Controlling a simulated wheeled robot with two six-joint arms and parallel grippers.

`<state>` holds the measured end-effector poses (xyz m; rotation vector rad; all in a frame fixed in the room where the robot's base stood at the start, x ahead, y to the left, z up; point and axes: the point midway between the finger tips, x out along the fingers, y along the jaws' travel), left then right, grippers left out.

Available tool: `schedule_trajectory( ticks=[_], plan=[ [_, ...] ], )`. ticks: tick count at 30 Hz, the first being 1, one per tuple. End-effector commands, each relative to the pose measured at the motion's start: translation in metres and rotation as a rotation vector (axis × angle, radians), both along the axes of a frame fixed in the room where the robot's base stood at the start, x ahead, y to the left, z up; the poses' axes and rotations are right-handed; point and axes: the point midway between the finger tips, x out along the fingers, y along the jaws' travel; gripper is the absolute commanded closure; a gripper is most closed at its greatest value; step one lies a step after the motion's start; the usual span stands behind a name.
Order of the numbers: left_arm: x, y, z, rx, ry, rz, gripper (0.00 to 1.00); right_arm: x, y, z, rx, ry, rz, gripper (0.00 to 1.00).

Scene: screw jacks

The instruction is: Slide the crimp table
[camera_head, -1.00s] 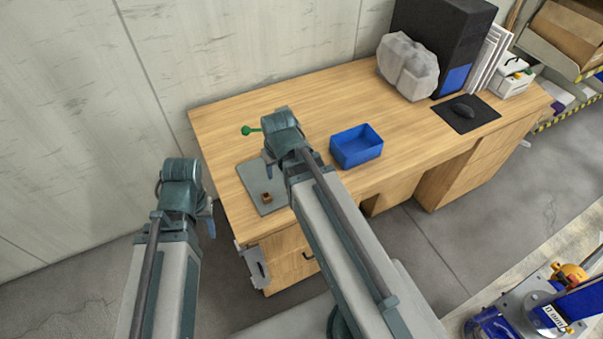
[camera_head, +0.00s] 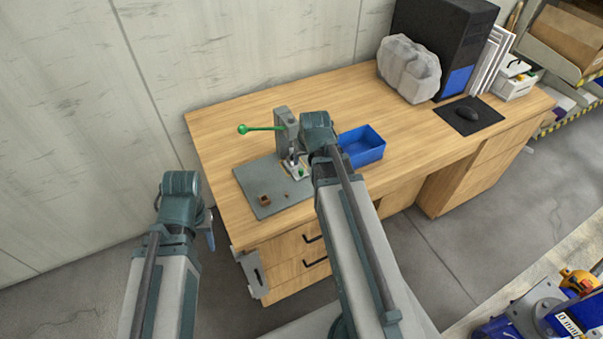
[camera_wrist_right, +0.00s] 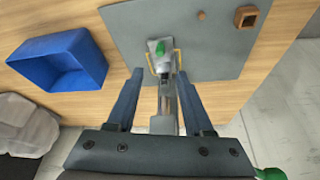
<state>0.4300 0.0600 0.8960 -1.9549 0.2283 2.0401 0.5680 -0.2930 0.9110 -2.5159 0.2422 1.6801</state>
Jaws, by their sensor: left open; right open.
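The crimp press (camera_head: 284,128) is a grey column with a green-knobbed lever (camera_head: 243,129), standing on a grey base plate (camera_head: 262,190). The small pale crimp table (camera_head: 299,171) sits low at the column's front. In the right wrist view the crimp table (camera_wrist_right: 163,62) has yellow edges and a green part above it. My right gripper (camera_wrist_right: 161,72) is open, its two blue fingers either side of the press, apart from the table's edges as far as I can tell. My left gripper (camera_head: 210,235) is open and empty, off the desk's left end.
A blue bin (camera_head: 362,147) stands right of the press; it also shows in the right wrist view (camera_wrist_right: 60,62). A small brown block (camera_head: 264,201) lies on the base plate. A wrapped bundle (camera_head: 408,68), a black computer tower and a mouse mat are at the back right.

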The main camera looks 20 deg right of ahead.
Motion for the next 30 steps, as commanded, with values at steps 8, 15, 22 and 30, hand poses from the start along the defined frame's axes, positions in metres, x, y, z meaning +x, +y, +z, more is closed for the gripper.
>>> schedule_trajectory(
  ticks=[8, 15, 22, 30],
  plan=[
    [0.0, 0.0, -0.045, 0.0, 0.0, 0.0, 0.5, 0.017, -0.003, -0.046, 0.0, 0.0, 0.0, 0.48],
    [0.0, 0.0, -0.078, 0.0, 0.0, 0.0, 0.5, 0.03, -0.006, -0.078, 0.0, 0.0, 0.0, 0.48],
    [0.0, 0.0, -0.101, 0.0, 0.0, -0.001, 0.5, 0.04, -0.008, -0.101, 0.0, 0.0, 0.0, 0.48],
    [0.0, 0.0, -0.103, 0.0, 0.0, -0.001, 0.5, 0.042, -0.008, -0.103, 0.0, 0.0, 0.0, 0.48]
  ],
)
